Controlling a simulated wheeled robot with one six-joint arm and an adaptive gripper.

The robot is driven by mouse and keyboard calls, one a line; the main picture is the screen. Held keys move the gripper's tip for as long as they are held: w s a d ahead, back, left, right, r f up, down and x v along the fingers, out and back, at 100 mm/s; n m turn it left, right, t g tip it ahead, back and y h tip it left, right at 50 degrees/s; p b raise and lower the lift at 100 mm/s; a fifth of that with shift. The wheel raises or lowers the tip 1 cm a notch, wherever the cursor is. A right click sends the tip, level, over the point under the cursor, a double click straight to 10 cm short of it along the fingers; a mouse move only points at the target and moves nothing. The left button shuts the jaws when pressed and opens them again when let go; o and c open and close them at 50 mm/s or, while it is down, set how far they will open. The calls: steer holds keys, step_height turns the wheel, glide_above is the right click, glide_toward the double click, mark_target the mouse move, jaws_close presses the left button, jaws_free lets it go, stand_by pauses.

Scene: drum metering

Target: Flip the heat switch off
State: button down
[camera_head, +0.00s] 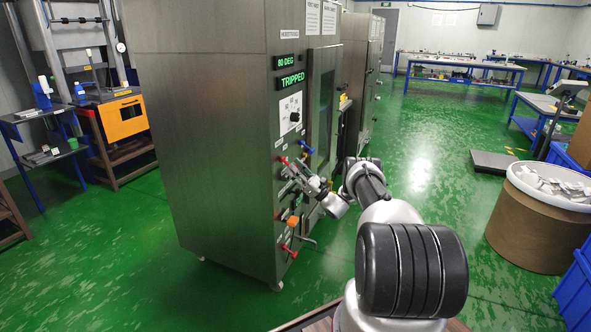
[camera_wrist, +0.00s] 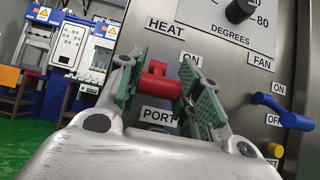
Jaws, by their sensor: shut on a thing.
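The heat switch (camera_wrist: 155,86) is a red lever on the steel cabinet's front panel, under the HEAT label (camera_wrist: 165,27) in the wrist view. My gripper (camera_wrist: 158,92) has its green-padded fingers on either side of the red lever and is shut on it. An ON label is partly hidden behind the right finger; any heat OFF label is hidden. I cannot tell the lever's exact setting. In the head view my gripper (camera_head: 289,172) is at the panel below the dial, with red of the switch (camera_head: 284,160) showing at the fingers.
A blue fan lever (camera_wrist: 275,107) with ON and OFF labels is close on the right. Displays on the cabinet (camera_head: 205,120) read 80 DEG and TRIPPED (camera_head: 291,80). An orange knob (camera_head: 293,221) and a red lever (camera_head: 289,250) are lower down.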

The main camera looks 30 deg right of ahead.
stand_by(0.3)
steer(key=c, duration=1)
jaws_free()
steer(key=shift+o, duration=0.2)
steer(key=v, duration=1.2)
steer(key=shift+f, duration=0.1)
